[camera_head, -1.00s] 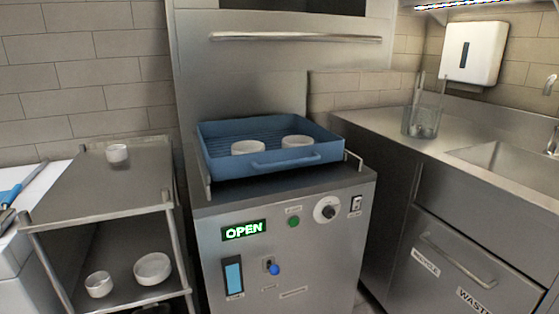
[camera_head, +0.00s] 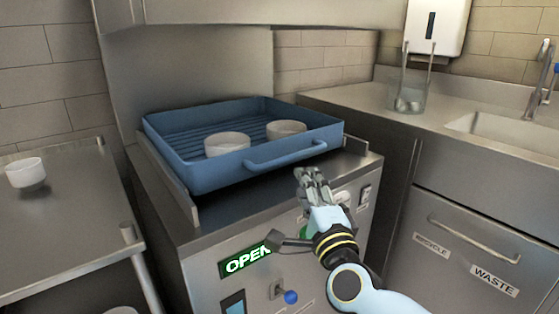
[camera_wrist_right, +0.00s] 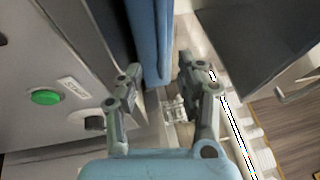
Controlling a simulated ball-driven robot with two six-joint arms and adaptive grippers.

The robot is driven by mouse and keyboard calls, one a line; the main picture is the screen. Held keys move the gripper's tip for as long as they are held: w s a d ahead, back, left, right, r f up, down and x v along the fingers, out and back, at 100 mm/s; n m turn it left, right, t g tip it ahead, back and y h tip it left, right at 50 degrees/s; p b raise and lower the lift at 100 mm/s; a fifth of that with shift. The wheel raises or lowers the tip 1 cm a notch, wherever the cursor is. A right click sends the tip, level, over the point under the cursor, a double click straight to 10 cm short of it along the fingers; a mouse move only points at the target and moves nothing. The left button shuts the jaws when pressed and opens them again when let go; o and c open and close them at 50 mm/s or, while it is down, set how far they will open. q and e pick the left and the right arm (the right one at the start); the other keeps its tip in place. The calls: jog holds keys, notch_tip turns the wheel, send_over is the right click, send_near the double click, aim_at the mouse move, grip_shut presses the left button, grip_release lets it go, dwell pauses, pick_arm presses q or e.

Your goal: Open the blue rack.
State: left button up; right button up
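The blue rack (camera_head: 215,176) is an open, ribbed tray with low walls on top of the steel machine, with two white bowls inside. Its blue front handle (camera_head: 285,154) faces me. My right gripper (camera_head: 312,176) is just below the handle's right end, in front of the machine. In the right wrist view the right gripper's fingers (camera_wrist_right: 160,72) are apart. A blue part of the rack (camera_wrist_right: 150,35) shows ahead between them. I cannot tell whether they touch it. The machine's display (camera_head: 246,261) reads OPEN. My left gripper is not in view.
A steel shelf cart (camera_head: 70,220) with a white bowl (camera_head: 26,172) stands at the left. At the right are a counter with a glass container (camera_head: 409,97), a sink, and a waste drawer (camera_head: 480,245). A green button (camera_wrist_right: 45,97) is on the machine front.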

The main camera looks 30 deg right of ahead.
aim_at(294, 159)
jog(key=x, duration=0.4)
jog(key=shift+w+d+r, duration=0.1)
jog(key=shift+r, duration=0.1)
jog(key=x, duration=0.5)
jog(key=shift+w, duration=0.15)
jog(key=shift+w+d, duration=0.15)
jog(key=shift+w, duration=0.25)
jog(key=shift+c, duration=0.3)
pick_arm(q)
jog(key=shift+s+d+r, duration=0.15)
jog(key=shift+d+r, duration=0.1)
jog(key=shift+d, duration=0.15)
pick_arm(e)
grip_shut()
